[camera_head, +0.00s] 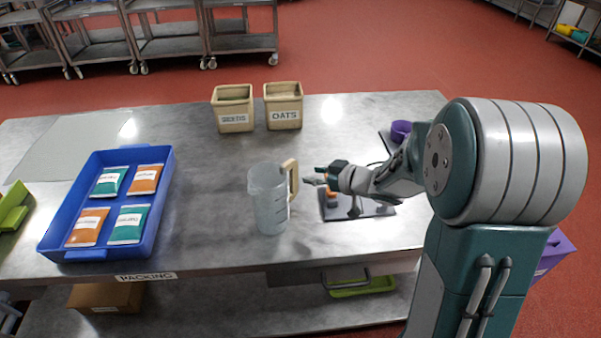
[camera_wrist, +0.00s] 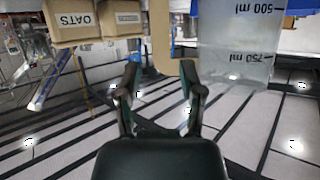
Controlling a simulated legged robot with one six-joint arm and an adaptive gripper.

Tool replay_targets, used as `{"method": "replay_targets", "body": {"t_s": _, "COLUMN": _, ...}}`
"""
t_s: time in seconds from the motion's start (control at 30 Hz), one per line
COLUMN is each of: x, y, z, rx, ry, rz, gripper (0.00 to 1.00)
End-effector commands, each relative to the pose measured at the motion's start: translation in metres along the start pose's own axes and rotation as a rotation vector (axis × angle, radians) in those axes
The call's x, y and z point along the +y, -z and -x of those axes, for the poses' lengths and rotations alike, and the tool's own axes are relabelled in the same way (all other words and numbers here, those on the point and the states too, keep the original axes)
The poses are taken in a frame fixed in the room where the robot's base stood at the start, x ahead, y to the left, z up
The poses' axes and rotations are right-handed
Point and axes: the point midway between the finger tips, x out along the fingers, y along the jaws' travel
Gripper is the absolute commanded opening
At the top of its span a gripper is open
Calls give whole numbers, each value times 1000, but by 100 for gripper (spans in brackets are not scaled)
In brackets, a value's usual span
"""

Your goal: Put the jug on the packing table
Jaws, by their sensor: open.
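The clear jug (camera_head: 268,205) with a beige handle (camera_head: 291,178) stands upright on the packing table (camera_head: 210,190), near its front edge. The jug's side with volume marks fills the upper right of the wrist view (camera_wrist: 235,45). My gripper (camera_head: 314,180) is just right of the handle in the head view. In the wrist view my gripper (camera_wrist: 160,75) has its two fingers spread, with the handle (camera_wrist: 160,35) just beyond and between the tips. The fingers hold nothing, and I see a gap between them and the handle.
A blue tray (camera_head: 57,225) with several orange and green packets is at left. Two beige bins, one marked OATS (camera_head: 283,117), stand at the back.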

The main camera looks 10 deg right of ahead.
Motion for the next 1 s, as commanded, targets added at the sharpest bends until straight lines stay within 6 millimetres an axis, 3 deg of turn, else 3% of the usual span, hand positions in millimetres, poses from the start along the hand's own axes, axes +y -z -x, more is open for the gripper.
{"method": "replay_targets", "body": {"t_s": 0.2, "x": 1, "y": 0, "z": 39, "rx": 1, "ry": -2, "rz": 0, "gripper": 50}}
{"method": "replay_targets", "body": {"t_s": 0.37, "x": 1, "y": 1, "z": 51, "rx": -1, "ry": -5, "rz": 2, "gripper": 50}}
{"method": "replay_targets", "body": {"t_s": 0.57, "x": 19, "y": 30, "z": 67, "rx": -30, "ry": -225, "rz": 60, "gripper": 50}}
{"method": "replay_targets", "body": {"t_s": 0.7, "x": 32, "y": 56, "z": 102, "rx": -91, "ry": -491, "rz": 66, "gripper": 50}}
{"method": "replay_targets", "body": {"t_s": 0.8, "x": 31, "y": 66, "z": 131, "rx": -152, "ry": -642, "rz": 28, "gripper": 50}}
{"method": "replay_targets", "body": {"t_s": 1.0, "x": -3, "y": 62, "z": 188, "rx": -300, "ry": -817, "rz": -132, "gripper": 50}}
